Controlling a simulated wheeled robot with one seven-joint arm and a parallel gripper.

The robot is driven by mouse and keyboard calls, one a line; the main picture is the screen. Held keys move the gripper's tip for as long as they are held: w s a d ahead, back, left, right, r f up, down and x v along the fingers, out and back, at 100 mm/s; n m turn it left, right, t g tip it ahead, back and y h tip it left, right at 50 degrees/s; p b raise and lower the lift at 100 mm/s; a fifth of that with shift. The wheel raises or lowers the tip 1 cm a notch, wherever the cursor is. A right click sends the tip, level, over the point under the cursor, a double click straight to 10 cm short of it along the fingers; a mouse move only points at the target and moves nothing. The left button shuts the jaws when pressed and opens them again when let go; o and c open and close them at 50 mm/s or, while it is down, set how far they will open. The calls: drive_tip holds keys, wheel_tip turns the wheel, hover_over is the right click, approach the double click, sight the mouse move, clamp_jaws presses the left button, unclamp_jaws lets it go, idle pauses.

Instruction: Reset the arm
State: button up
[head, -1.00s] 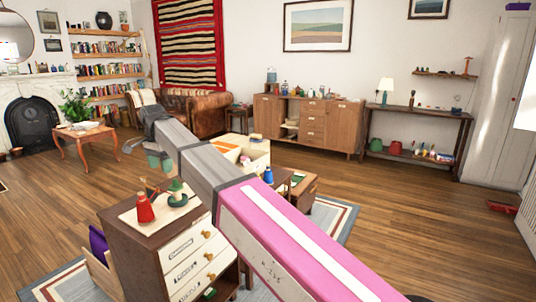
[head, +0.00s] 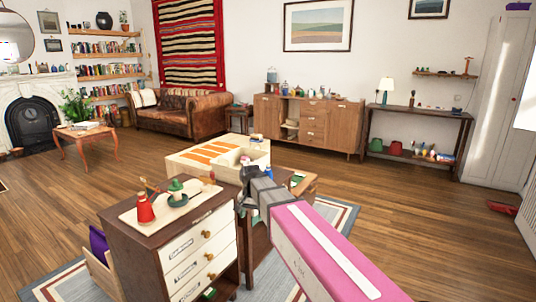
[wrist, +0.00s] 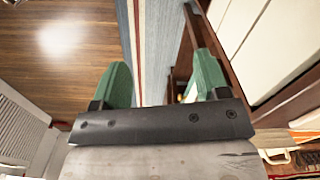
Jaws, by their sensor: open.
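My gripper (head: 250,190) is in the middle of the head view, just right of the white-fronted drawer cabinet (head: 190,262). In the wrist view my gripper (wrist: 162,80) shows two green fingers spread apart with nothing held between them. Rug and dark wooden furniture show behind and between the fingers. My pink and grey arm hides part of the furniture and floor behind it in the head view.
A red bottle (head: 145,210) and a green item (head: 177,190) stand on a tray on the cabinet. Behind my gripper is a cream box top (head: 190,160) with orange strips, beside dark wooden furniture (head: 300,183). Open floor (head: 420,220) lies to the right.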

drive_tip(key=s+d+f+n, duration=0.1)
drive_tip(key=s+d+f, duration=0.3)
drive_tip(key=d, duration=0.4)
drive_tip(key=s+d+f+n, duration=0.1)
drive_tip(key=s+d+f, duration=0.3)
drive_tip(key=d, duration=0.5)
drive_tip(key=s+d+f+n, duration=0.1)
drive_tip(key=s+d+f, duration=0.3)
drive_tip(key=d+f, duration=0.2)
drive_tip(key=d, duration=0.2)
drive_tip(key=shift+d+f, duration=0.3)
drive_tip(key=shift+f, duration=0.05)
